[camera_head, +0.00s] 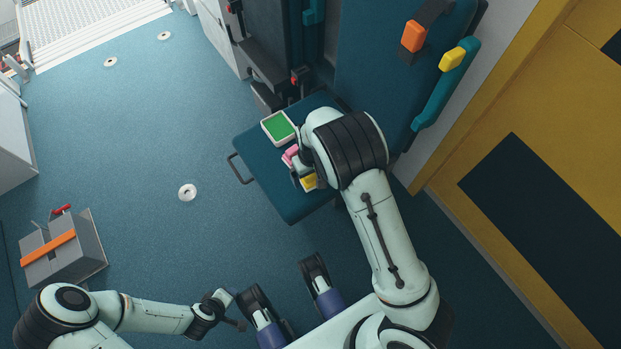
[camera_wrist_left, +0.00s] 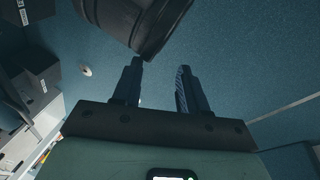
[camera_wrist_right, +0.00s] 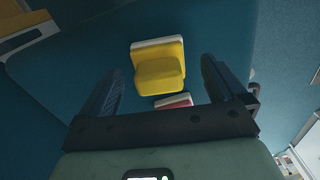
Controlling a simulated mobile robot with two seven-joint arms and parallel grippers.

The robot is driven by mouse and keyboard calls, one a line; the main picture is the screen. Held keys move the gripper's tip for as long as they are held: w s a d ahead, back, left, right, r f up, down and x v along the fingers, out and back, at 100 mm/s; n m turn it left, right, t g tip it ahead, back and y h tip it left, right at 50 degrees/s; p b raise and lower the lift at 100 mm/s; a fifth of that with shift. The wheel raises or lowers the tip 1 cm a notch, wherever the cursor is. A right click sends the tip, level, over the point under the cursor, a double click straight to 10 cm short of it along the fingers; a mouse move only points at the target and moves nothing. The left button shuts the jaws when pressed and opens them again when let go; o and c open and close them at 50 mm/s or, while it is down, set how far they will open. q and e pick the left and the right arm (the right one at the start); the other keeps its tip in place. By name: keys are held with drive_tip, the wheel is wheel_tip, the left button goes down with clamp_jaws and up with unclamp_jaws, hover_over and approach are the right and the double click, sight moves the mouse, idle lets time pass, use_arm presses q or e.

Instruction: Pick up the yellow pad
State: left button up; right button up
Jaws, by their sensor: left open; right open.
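The yellow pad (camera_wrist_right: 160,70) has a white base and a raised yellow block. It lies on the teal seat (camera_wrist_right: 60,75), between and just beyond the fingers of my right gripper (camera_wrist_right: 162,84) in the right wrist view. That gripper is open and does not grip the pad. In the head view the yellow pad (camera_head: 309,181) is partly covered by my right wrist, over the seat (camera_head: 290,206). My left gripper (camera_wrist_left: 158,85) is open and empty above the floor. It shows small in the head view (camera_head: 232,307), low and left of the seat.
A pink pad (camera_head: 290,153) lies beside the yellow one, and a green pad in a white frame (camera_head: 279,127) lies farther back on the seat. An orange block (camera_head: 414,36) and a yellow-topped armrest (camera_head: 453,58) are behind. A grey box (camera_head: 62,250) stands left; open floor lies between.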

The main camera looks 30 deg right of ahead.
wheel_tip(320, 180, down, 3)
drive_tip(key=shift+r+b, duration=0.15)
drive_tip(key=shift+b, duration=0.15)
drive_tip(key=c, duration=1.1)
use_arm(q)
drive_tip(key=shift+w+a+f, duration=0.35)
drive_tip(key=shift+w+f, duration=0.2)
drive_tip(key=shift+w, duration=0.15)
use_arm(e)
drive_tip(key=shift+c, duration=0.2)
drive_tip(key=shift+r, duration=0.15)
use_arm(q)
drive_tip(key=s+d+r+g+h+p, duration=0.1)
drive_tip(key=s+d+r+p, duration=0.3)
drive_tip(key=s, duration=0.6)
wheel_tip(320, 180, up, 4)
drive_tip(key=shift+d+f+m+g+p, duration=0.2)
drive_tip(key=shift+d+m+g+p, duration=0.15)
drive_tip(key=shift+g+p, duration=0.75)
use_arm(e)
wheel_tip(320, 180, up, 20)
